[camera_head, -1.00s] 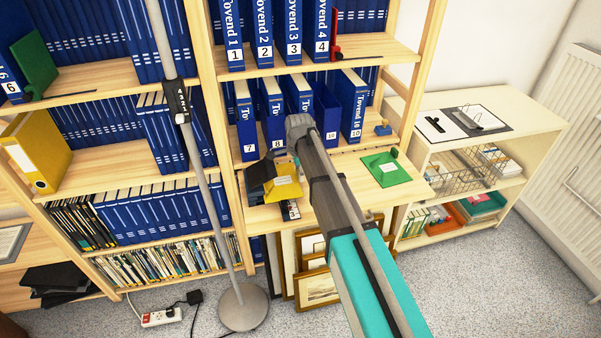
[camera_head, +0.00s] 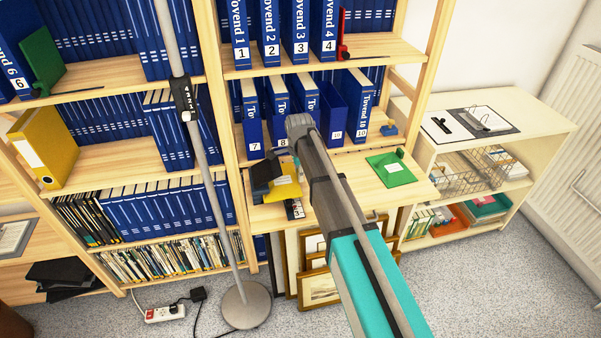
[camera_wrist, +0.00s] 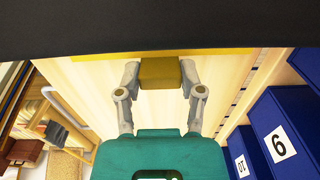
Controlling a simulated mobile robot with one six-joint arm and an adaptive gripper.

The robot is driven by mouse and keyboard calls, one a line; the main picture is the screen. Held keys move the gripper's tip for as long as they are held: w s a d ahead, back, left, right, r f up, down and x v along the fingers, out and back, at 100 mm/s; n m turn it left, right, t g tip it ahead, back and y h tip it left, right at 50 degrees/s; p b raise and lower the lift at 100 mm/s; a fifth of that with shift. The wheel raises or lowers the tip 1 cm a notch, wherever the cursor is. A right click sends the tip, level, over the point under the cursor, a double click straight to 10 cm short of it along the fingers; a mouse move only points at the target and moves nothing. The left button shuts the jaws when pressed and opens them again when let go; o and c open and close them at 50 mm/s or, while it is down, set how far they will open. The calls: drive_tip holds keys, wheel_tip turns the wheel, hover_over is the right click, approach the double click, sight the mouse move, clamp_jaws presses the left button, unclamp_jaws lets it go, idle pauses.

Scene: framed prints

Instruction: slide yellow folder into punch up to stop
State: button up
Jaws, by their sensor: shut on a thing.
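The yellow folder (camera_head: 286,190) lies on the desk-height shelf, beside and partly under the dark punch (camera_head: 262,172). In the wrist view a thin yellow edge of the folder (camera_wrist: 215,51) runs along the dark body of the punch (camera_wrist: 160,25), which fills the top. My gripper (camera_wrist: 159,73) is shut on a yellow-brown block at the folder's near edge. How deep the folder sits in the punch cannot be told.
Blue numbered binders (camera_head: 252,125) stand behind the work shelf. A green sheet or folder (camera_head: 391,169) lies at its right, and a small black-and-white item (camera_head: 294,209) at its front edge. A lamp pole (camera_head: 205,150) rises to the left.

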drive_tip(key=shift+a, duration=0.15)
drive_tip(key=o, duration=1.2)
drive_tip(key=shift+r, duration=0.15)
drive_tip(key=shift+r+p, duration=3.4)
drive_tip(key=shift+p, duration=0.15)
drive_tip(key=shift+s+d+r+n+p, duration=0.6)
drive_tip(key=shift+s+d+n, duration=1.8)
drive_tip(key=shift+s+d, duration=1.45)
drive_tip(key=shift+s+d+r+n+p, duration=0.65)
drive_tip(key=shift+s+d+n, duration=1.75)
drive_tip(key=shift+s+d, duration=1.5)
drive_tip(key=shift+s+d+r+n+p, duration=0.6)
drive_tip(key=shift+s+d+n, duration=2.25)
drive_tip(key=shift+d, duration=1.6)
